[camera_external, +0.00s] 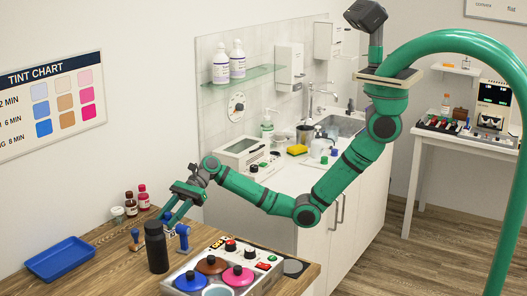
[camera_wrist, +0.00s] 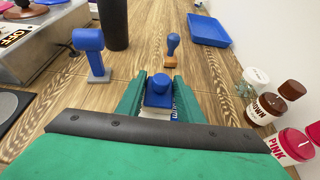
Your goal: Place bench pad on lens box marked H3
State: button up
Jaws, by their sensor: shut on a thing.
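My gripper (camera_external: 170,217) is low over the left of the wooden bench, beside the black bottle. In the wrist view its green fingers (camera_wrist: 158,97) are shut on a small blue-topped piece (camera_wrist: 158,88) with a white lower part; its lettering is too small to read. I cannot tell whether this piece is the bench pad, and it is not clear in the external view. A dark flat pad with a grey disc (camera_external: 293,267) lies right of the heating unit. No lens box marked H3 can be made out in either view.
A blue tray (camera_external: 60,260) lies left. Small bottles (camera_external: 143,197) stand at the wall. The heating unit (camera_external: 258,284) with coloured lids is at front right.

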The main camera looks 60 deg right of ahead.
jog(key=shift+f, duration=0.1)
jog(key=o, duration=1)
jog(key=shift+o, duration=0.2)
jog(key=shift+r, duration=0.2)
jog(key=v, duration=0.7)
jog(key=shift+d, duration=0.3)
jog(key=shift+w+d+f, duration=0.1)
